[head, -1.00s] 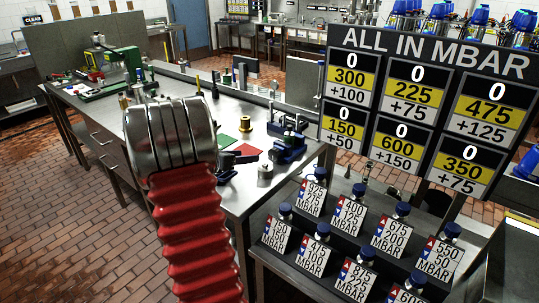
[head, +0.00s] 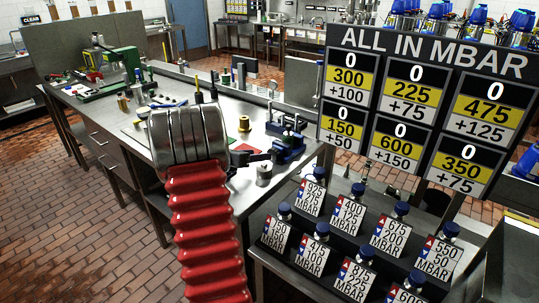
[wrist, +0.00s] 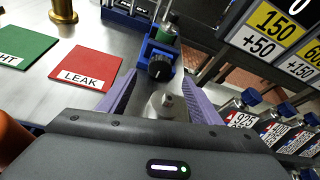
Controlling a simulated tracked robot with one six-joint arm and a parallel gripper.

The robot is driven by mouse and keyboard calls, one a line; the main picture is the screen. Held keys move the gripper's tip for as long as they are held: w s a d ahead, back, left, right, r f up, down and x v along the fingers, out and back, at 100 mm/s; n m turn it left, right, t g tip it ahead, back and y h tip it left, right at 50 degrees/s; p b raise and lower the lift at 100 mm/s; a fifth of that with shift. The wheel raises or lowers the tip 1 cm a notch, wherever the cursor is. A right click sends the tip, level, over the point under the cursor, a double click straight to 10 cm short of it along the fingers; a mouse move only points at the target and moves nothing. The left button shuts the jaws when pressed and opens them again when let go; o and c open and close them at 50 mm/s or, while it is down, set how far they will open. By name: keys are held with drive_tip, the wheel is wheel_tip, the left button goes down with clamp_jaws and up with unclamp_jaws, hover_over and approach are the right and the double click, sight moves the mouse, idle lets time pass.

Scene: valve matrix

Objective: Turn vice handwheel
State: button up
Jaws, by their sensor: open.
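The blue vice (head: 288,146) sits near the right edge of the steel bench. In the wrist view its blue body (wrist: 161,50) carries a round black handwheel (wrist: 159,67) with a light mark on its face. My gripper (wrist: 159,79) is open, with its two purple fingers apart. The handwheel appears between the fingertips in the picture; I cannot tell whether they touch it. In the head view my gripper (head: 268,156) is dark and close to the vice, partly hidden by my arm.
A silver cylinder (wrist: 165,104) stands on the bench, showing between the fingers. A red LEAK card (wrist: 82,67) and a green card (wrist: 25,48) lie left. A brass piece (head: 244,123) stands behind. The pressure board (head: 420,110) and labelled valves (head: 350,215) are to the right.

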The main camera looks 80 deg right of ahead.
sight(274, 153)
drive_tip(key=x, duration=0.8)
drive_tip(key=shift+d+f, duration=0.1)
drive_tip(key=shift+d, duration=0.05)
drive_tip(key=shift+c, duration=0.5)
drive_tip(key=c, duration=0.9)
